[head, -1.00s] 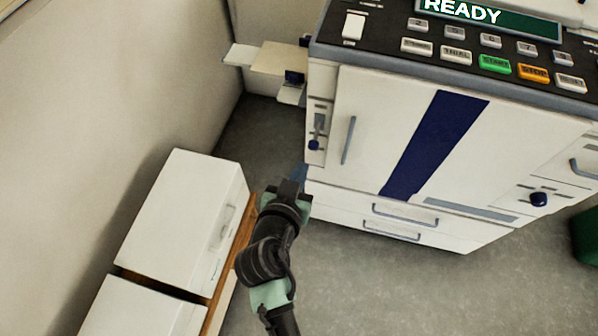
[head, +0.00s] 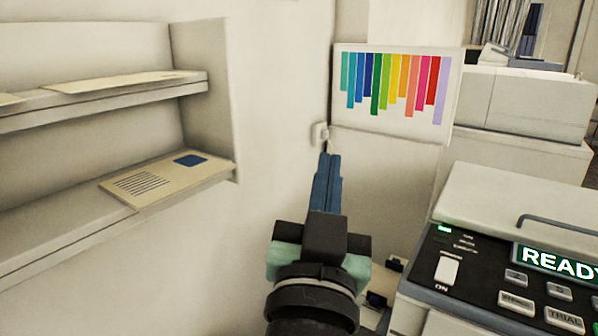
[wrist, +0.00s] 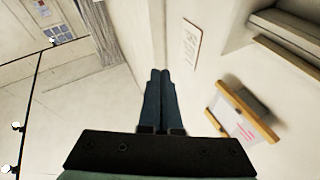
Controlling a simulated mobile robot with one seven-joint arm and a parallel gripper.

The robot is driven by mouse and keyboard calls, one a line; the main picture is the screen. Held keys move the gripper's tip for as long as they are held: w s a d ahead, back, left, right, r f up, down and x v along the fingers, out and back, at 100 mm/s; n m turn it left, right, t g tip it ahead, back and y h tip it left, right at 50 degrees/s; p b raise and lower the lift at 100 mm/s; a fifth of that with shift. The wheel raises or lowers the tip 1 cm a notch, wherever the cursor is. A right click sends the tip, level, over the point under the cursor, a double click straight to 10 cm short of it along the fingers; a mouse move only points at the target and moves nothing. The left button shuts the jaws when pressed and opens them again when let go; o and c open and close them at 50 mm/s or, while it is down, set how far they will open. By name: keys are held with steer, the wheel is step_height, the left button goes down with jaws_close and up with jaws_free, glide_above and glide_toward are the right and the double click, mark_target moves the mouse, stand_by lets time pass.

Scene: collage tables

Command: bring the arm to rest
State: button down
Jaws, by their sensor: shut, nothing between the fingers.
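My gripper (head: 328,160) is raised in the middle of the head view, its blue fingers pointing up and away. The fingers are together with nothing between them. In the wrist view my gripper (wrist: 160,75) also shows its two blue fingers side by side, empty, pointing towards a pale wall. In the head view the fingertips appear in front of the wall, left of and below a colour chart (head: 392,90). I cannot tell how far they are from the wall.
A shelf unit (head: 205,85) with papers, including a printed sheet (head: 165,178), is on the left.

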steer(key=s+a+r+n+t+y, duration=0.25)
steer(key=s+r, duration=0.35)
steer(key=r, duration=0.3)
steer(key=s+a+r+n+t+y, duration=0.1)
steer(key=s+r+t, duration=0.2)
steer(key=s+r, duration=0.45)
step_height(320, 180, up, 15)
steer(key=w+p, duration=0.2)
steer(key=p, duration=1.2)
steer(key=shift+w+d+f, duration=0.15)
steer(key=shift+w+f, duration=0.05)
steer(key=shift+w, duration=0.15)
